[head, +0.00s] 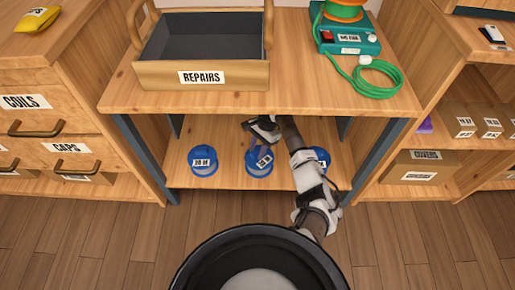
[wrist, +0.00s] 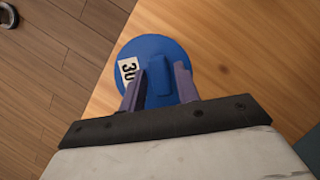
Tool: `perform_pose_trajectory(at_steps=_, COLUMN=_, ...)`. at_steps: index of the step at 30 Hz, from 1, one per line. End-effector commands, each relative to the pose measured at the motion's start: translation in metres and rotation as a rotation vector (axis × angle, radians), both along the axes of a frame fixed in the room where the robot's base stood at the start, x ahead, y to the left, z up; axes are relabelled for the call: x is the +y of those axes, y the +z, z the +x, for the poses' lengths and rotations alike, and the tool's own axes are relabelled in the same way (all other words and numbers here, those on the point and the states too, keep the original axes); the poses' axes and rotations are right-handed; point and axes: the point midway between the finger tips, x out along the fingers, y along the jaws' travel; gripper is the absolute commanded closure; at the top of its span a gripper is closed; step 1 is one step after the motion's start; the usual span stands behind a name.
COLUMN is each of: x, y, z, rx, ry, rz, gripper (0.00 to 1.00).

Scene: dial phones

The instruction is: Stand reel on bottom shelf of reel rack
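The reel rack (head: 173,96) is a wooden unit with an open bottom shelf (head: 231,182). A blue reel (head: 259,163) with a white label is at the middle of that bottom shelf, upright as far as I can see. My gripper (head: 259,143) reaches in under the upper board from the right, above this reel. In the wrist view, the blue reel (wrist: 158,50) carries a label reading "30", and the fingers of my gripper (wrist: 161,72) flank its raised blue tab closely on both sides, appearing shut on it. The reel's underside is hidden, so its contact with the shelf is unclear.
A second blue reel (head: 203,162) stands to the left on the shelf, and a third (head: 320,155) to the right, partly behind my arm. A REPAIRS tray (head: 204,75) and a teal device with green cord (head: 345,37) are on top. Blue-grey posts (head: 374,160) flank the shelf.

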Motion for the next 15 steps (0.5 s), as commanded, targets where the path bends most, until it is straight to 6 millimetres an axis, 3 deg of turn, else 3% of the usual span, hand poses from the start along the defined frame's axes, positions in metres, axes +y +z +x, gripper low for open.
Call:
perform_pose_trajectory(at_steps=3, x=0.000, y=0.000, z=0.000, rx=0.000, ry=0.000, rz=0.000, gripper=0.57)
perform_pose_trajectory(at_steps=10, x=0.000, y=0.001, z=0.000, rx=0.000, ry=0.000, rz=0.000, gripper=0.57)
perform_pose_trajectory(at_steps=15, x=-0.004, y=0.016, z=0.004, rx=-0.003, ry=-0.001, rz=-0.001, gripper=0.57)
